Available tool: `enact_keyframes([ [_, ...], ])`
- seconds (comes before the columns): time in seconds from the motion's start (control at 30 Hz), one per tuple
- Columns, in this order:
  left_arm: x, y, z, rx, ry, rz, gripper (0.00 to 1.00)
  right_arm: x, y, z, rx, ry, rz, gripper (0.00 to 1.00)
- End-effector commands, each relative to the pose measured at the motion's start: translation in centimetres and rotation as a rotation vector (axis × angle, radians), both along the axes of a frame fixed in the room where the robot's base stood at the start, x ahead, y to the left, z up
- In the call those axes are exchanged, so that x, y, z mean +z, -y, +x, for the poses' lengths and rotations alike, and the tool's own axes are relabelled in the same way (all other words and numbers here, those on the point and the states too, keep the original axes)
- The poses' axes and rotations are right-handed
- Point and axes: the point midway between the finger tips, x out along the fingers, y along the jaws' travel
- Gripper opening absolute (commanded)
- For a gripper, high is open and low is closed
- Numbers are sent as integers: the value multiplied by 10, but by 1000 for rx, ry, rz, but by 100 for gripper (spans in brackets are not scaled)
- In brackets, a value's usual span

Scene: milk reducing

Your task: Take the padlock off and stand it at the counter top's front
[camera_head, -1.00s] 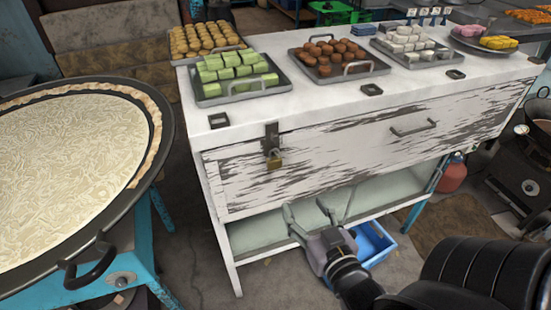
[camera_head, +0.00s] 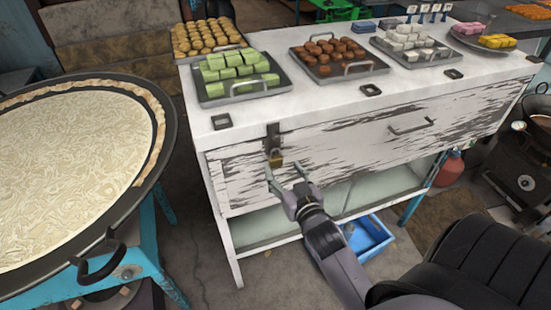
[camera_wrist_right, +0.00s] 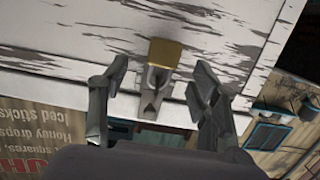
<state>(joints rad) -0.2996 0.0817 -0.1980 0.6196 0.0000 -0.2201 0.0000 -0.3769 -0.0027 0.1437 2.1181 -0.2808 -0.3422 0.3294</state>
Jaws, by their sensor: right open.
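The brass padlock (camera_head: 276,161) hangs from a dark metal hasp (camera_head: 272,138) on the front of the worn white counter, below its top (camera_head: 300,108). In the right wrist view the padlock (camera_wrist_right: 165,53) is upside down, with the hasp (camera_wrist_right: 152,95) below it. My right gripper (camera_head: 284,170) is open and empty in front of the counter, close to the padlock. In the wrist view its fingers (camera_wrist_right: 161,66) are spread to either side of the hasp, with the padlock just past the tips. I cannot tell whether they touch. My left gripper is not in view.
Trays of green (camera_head: 235,98), brown (camera_head: 338,74) and white (camera_head: 415,56) sweets stand on the counter. Its front strip is mostly clear, apart from small dark fittings (camera_head: 221,121). A large round pan (camera_head: 75,150) stands left, and a blue crate (camera_head: 368,238) lies below.

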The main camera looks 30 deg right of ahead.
Motion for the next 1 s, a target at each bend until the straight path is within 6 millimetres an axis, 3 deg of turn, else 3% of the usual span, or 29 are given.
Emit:
enact_keyframes([
  [0.3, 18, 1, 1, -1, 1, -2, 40, -1, 6, 42, 1, 1, 0, 57],
  [0.6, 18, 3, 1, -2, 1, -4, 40, -4, 7, 46, 1, 1, 0, 57],
  [1.0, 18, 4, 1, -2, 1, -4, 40, -4, 7, 46, 1, 1, 1, 31],
])
